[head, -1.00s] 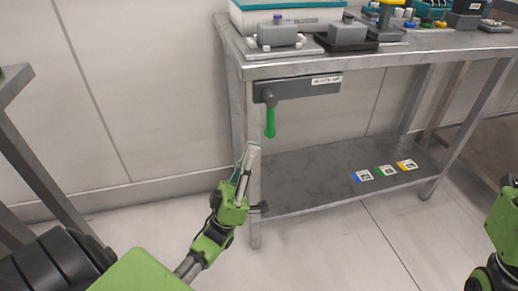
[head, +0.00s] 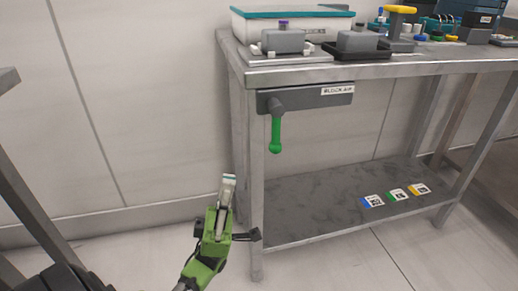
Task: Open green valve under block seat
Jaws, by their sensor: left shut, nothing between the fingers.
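The green valve handle (head: 276,135) hangs straight down from a dark pivot on the grey valve housing (head: 318,96) under the front edge of the metal table. A white label on the housing appears to read "BLOCK AIR". My left gripper (head: 229,181) is shut and empty, pointing up, to the left of the table's front left leg. It is lower than the handle and to its left, and does not touch it. My right gripper is out of view.
The metal table (head: 400,67) carries a teal-lidded box (head: 292,25), grey blocks (head: 283,42) and several small fixtures. Its lower shelf (head: 310,208) holds blue, green and yellow tags (head: 397,194). The table leg (head: 257,190) stands close to my left gripper.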

